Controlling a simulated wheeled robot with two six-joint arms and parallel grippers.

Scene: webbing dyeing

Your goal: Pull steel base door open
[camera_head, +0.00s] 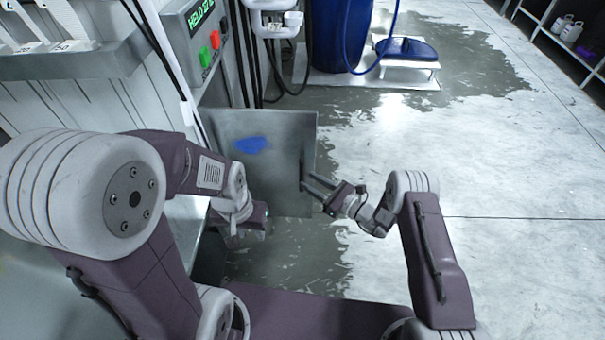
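The steel base door (280,140) is a grey square panel with a blue smear on its face. It stands out from the machine's base, swung open to the right over the floor. A thin dark handle shows near its right edge. My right gripper (307,181) has its fingertips at this handle. Its two fingers are apart with a gap between them; I cannot tell whether they touch the handle or door. My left gripper (245,222) is low by the door's lower left part. Its fingers are hidden or too small to read.
A control box (196,45) with green and red buttons is above the door, with dark cables beside it. A blue barrel (340,35) and a low white stand with a blue lid (407,48) are behind. The floor to the right is clear, with wet patches.

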